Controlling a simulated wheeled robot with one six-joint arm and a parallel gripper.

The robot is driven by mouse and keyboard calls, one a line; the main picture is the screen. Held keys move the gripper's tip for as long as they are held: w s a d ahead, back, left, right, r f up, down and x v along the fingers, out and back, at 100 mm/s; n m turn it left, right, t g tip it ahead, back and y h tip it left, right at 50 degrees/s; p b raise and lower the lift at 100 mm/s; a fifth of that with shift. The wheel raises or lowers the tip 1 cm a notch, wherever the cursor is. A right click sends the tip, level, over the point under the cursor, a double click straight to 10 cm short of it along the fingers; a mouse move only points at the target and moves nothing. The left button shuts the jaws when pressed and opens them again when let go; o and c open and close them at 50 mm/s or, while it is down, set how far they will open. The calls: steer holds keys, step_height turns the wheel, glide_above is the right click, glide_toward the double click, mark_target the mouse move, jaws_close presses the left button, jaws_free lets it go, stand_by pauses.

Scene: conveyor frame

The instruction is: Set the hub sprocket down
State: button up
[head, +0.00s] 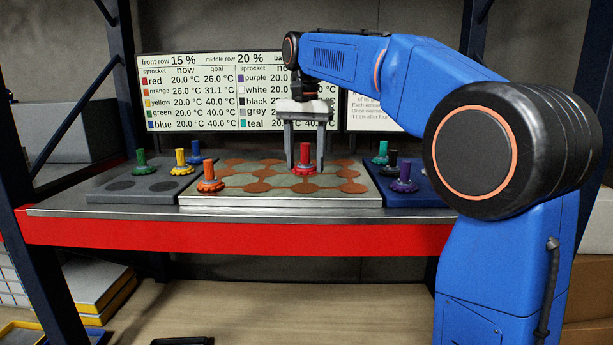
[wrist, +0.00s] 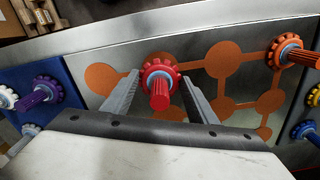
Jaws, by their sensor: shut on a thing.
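The red sprocket (head: 305,155), with a toothed rim and an upright post, is between the two fingers of my gripper (head: 305,165) over the middle of the patterned plate (head: 280,201). My gripper points down and is shut on the red sprocket. In the wrist view the red sprocket (wrist: 159,80) shows between the fingertips of my gripper (wrist: 160,85), above the plate's orange circles and links. I cannot tell whether its base touches the plate. An orange sprocket (head: 209,180) stands on the plate's left part.
A grey block (head: 130,188) on the left holds green (head: 141,163), yellow (head: 181,163) and blue (head: 196,153) sprockets. A blue block (head: 410,198) on the right holds teal (head: 381,154), black (head: 391,162) and purple (head: 404,178) ones. A temperature screen (head: 210,90) stands behind.

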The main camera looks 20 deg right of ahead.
mark_target(305, 166)
steer(key=shift+f, duration=2.05)
steer(key=shift+f, duration=0.15)
steer(key=o, duration=1.2)
step_height(305, 166, up, 12)
steer(key=shift+r, duration=0.15)
